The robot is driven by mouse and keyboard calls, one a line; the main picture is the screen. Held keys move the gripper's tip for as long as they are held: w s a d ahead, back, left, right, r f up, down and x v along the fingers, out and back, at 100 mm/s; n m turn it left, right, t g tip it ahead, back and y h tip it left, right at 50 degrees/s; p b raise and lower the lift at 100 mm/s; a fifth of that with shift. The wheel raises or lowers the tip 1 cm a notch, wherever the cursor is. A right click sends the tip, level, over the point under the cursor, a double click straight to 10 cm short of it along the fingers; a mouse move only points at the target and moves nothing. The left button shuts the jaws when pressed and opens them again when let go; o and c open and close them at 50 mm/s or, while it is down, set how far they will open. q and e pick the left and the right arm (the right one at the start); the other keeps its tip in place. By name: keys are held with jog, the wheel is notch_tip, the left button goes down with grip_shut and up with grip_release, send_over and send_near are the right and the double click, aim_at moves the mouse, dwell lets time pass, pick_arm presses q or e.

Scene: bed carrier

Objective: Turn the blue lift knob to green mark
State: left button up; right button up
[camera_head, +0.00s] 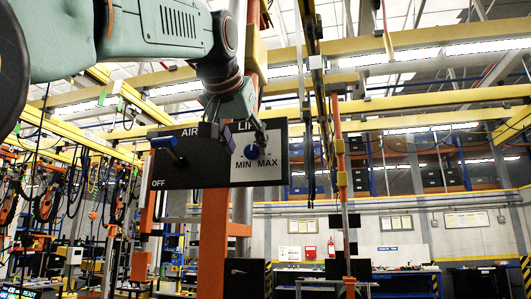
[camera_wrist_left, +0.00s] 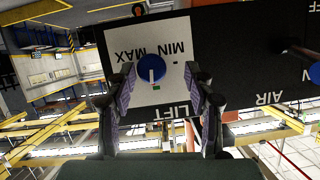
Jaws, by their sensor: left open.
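The blue lift knob (camera_head: 248,153) sits on a white plate (camera_head: 269,170) marked LIFT, MIN and MAX, on a black panel. My left gripper (camera_head: 244,136) is open in front of it. The left wrist view, upside down, shows the knob (camera_wrist_left: 151,65) between the fingertips of my left gripper (camera_wrist_left: 160,77), with gaps on both sides; contact cannot be told. A white line on the knob points toward the LIFT lettering, close to the small green mark (camera_wrist_left: 156,88). In the head view, the fingers partly hide the knob and lettering. My right gripper is not in view.
A blue-handled AIR lever (camera_head: 164,143), with OFF lettering below it, is on the left part of the panel. An orange post (camera_head: 213,245) stands below the panel. Yellow overhead beams, hanging cables and far workbenches lie behind.

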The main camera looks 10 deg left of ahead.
pick_arm(q)
jog(key=shift+s+a+r, duration=0.1)
jog(key=shift+s, duration=0.35)
jog(key=w+d, duration=0.1)
jog(key=w+d+f, duration=0.1)
jog(key=w, duration=0.1)
jog(key=c, duration=0.3)
jog(key=shift+s+a+r, duration=0.3)
jog(key=shift+s+a, duration=0.3)
jog(key=shift+s, duration=0.2)
jog(key=c, duration=0.4)
jog(key=shift+w+d, duration=0.1)
jog(key=shift+d, duration=0.15)
jog(key=c, duration=0.4)
jog(key=shift+a, duration=0.15)
grip_shut()
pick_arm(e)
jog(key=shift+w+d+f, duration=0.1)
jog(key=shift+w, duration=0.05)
pick_arm(q)
jog(key=shift+r+n+h, duration=0.15)
jog(key=shift+n+h, duration=0.15)
jog(key=shift+n, duration=0.2)
